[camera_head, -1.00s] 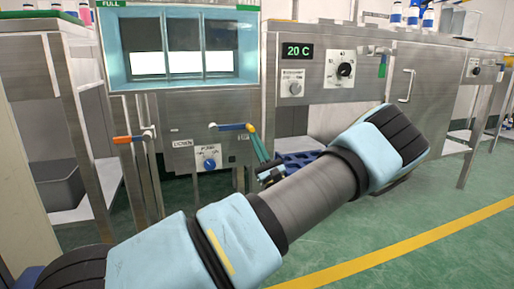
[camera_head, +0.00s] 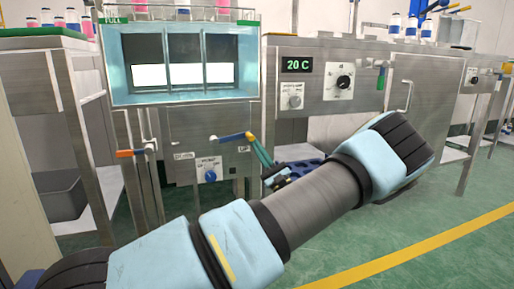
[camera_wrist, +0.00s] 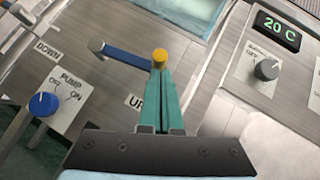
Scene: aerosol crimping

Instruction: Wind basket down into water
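A crank with a blue arm (camera_head: 232,136) and a yellow knob (camera_head: 250,135) sits on the front of the steel tank cabinet. In the wrist view the blue arm (camera_wrist: 125,57) points right from its hub, and the yellow knob (camera_wrist: 160,57) stands between my fingertips. My gripper (camera_wrist: 161,80) has its teal fingers close together around the knob. It also shows in the head view (camera_head: 257,148). DOWN (camera_wrist: 47,48) and UP (camera_wrist: 135,101) labels lie left and right of the crank. The tank window (camera_head: 180,60) shows pale rectangles behind its panes; I cannot make out a basket or waterline.
A blue pump dial (camera_head: 210,176) is below the crank, and an orange-handled valve (camera_head: 130,153) is to the left. A 20 C display (camera_head: 297,64) and knobs are on the right cabinet. Bottles stand on top. Green floor is free in front.

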